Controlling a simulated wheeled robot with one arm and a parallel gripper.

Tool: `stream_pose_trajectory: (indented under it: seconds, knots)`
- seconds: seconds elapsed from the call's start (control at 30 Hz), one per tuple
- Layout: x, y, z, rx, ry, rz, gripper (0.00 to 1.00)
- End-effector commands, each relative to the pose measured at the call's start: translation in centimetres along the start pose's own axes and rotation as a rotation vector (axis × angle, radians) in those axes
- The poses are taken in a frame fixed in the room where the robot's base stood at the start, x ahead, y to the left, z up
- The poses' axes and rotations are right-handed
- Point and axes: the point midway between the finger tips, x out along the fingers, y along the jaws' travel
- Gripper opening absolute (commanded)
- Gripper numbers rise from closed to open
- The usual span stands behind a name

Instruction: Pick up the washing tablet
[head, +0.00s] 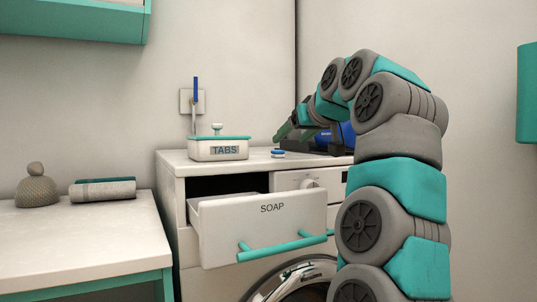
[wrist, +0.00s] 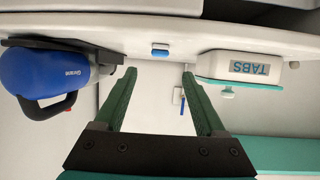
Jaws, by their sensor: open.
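A small blue and white washing tablet (head: 278,153) lies on top of the washing machine (head: 255,160), right of the box marked TABS (head: 218,150). In the wrist view the tablet (wrist: 160,50) sits near the machine's edge, between and beyond my fingertips. My gripper (head: 286,129) is open and empty, a little above the tablet in the head view. Its two green fingers also show in the wrist view (wrist: 158,73), spread apart with nothing between them.
The drawer marked SOAP (head: 262,225) stands pulled out from the machine. A blue appliance (wrist: 42,82) stands beside the tablet's spot, partly hidden behind my arm in the head view. A counter (head: 85,240) at left holds a rolled towel (head: 102,191) and a grey knobbed object (head: 36,190).

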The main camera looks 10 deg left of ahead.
Motion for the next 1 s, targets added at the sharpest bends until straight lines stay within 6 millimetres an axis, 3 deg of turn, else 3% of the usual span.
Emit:
stream_pose_trajectory:
  seconds: [0.47,0.8,1.0]
  knots:
    - [3.3,-0.1,0.0,-0.001,0.004,0.0,0.72]
    - [7.4,0.1,0.4,-0.001,0.005,0.001,0.72]
    - [7.7,0.1,0.5,-0.001,0.007,0.002,0.72]
